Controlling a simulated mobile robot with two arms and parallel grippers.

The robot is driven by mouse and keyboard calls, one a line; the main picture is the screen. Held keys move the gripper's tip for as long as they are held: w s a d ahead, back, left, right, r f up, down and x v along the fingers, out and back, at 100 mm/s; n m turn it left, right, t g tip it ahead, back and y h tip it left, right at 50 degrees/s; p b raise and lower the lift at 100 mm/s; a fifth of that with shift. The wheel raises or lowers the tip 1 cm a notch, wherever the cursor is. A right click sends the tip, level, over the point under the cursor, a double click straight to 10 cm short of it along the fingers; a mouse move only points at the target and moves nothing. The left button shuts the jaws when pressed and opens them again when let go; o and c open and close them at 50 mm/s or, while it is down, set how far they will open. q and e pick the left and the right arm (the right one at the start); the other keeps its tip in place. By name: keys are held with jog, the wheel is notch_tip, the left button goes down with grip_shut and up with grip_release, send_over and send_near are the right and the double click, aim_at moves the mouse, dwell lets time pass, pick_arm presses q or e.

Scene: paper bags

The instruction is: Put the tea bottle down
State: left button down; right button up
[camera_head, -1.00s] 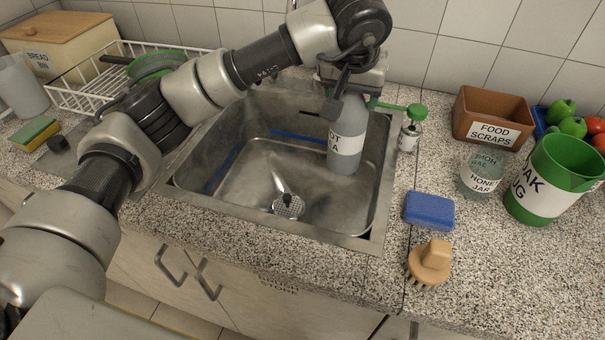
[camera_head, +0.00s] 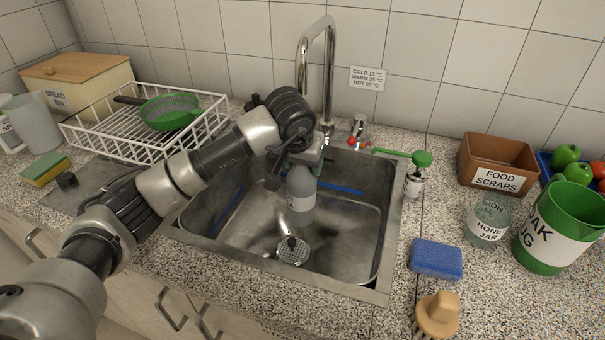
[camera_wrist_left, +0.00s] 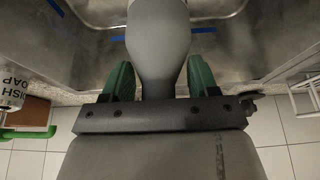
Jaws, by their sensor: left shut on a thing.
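The tea bottle (camera_head: 301,192) is grey with a pale label, partly turned out of sight. It is upright inside the sink (camera_head: 250,235), near the back middle. My left gripper (camera_head: 305,155) is shut on the bottle's upper part from above. In the left wrist view the bottle (camera_wrist_left: 158,40) sits between the green fingers of the gripper (camera_wrist_left: 159,78). I cannot tell whether the bottle's base touches the sink floor. My right gripper is not in view.
The tap (camera_head: 316,70) stands close behind my left gripper. A green-topped soap dispenser (camera_head: 414,182) is right of the sink, with a blue sponge (camera_head: 436,258), wooden brush (camera_head: 437,313) and honey jar (camera_head: 487,220). A dish rack (camera_head: 95,140) is left. The sink's front is clear around the drain.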

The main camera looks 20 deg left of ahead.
pick_arm(q)
jog(key=shift+f, duration=1.9)
jog(key=shift+f, duration=0.15)
jog(key=shift+c, duration=0.8)
grip_release()
jog(key=shift+r, duration=0.45)
jog(key=v, duration=1.1)
jog(key=shift+s+r, duration=0.2)
jog(key=shift+r, duration=0.1)
